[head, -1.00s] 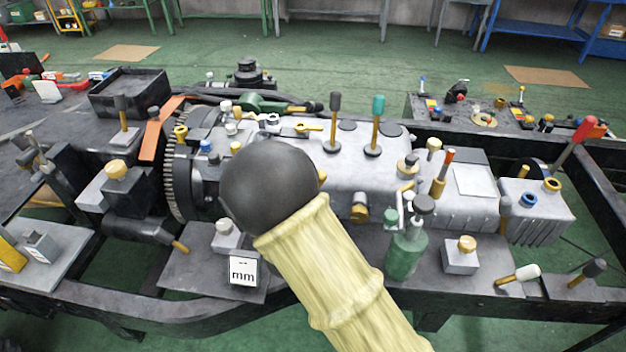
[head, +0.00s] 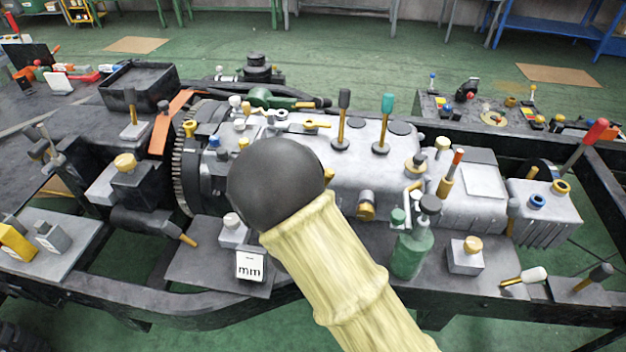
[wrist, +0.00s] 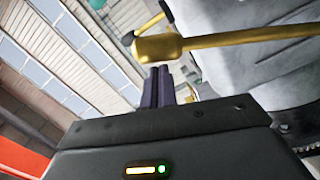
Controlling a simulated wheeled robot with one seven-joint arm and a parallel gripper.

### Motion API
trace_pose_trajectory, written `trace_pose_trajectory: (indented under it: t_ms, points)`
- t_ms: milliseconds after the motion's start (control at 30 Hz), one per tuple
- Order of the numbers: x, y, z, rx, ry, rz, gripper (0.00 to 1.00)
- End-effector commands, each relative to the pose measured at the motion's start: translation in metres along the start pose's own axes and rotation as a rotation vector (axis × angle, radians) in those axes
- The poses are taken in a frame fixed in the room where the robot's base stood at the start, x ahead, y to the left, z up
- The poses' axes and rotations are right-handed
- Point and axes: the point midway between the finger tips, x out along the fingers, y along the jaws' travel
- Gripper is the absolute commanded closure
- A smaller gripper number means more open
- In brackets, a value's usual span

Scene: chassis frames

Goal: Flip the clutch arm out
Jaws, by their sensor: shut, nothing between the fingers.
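In the wrist view, a yellow lever arm (wrist: 240,37) runs across the top from a thick rounded end (wrist: 157,46) to the right edge. I take it for the clutch arm, but cannot match it surely to one lever in the head view. My gripper (wrist: 158,72) has its dark fingers together and empty, with their tips just below the thick end. I cannot tell whether they touch it. In the head view my own arm hides the gripper and part of the grey gearbox housing (head: 380,165).
The gearbox sits in a dark chassis frame (head: 180,308). An orange strip (head: 168,125) stands left of the toothed flywheel (head: 184,172). Upright levers with a black knob (head: 344,98) and a teal knob (head: 387,104) rise from the housing. A green bottle (head: 411,253) stands in front.

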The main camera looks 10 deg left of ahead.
Motion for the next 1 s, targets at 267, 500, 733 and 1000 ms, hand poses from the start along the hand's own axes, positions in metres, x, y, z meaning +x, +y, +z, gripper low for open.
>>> trace_pose_trajectory:
  t_ms: [267, 500, 733, 1000]
  points:
    - [-0.019, 0.001, -0.029, 0.005, 0.014, 0.001, 1.00]
    - [-0.061, 0.002, -0.028, 0.006, 0.014, 0.004, 1.00]
    - [-0.096, 0.003, -0.029, 0.008, 0.014, 0.004, 1.00]
    - [-0.103, 0.004, -0.029, 0.008, 0.013, 0.006, 1.00]
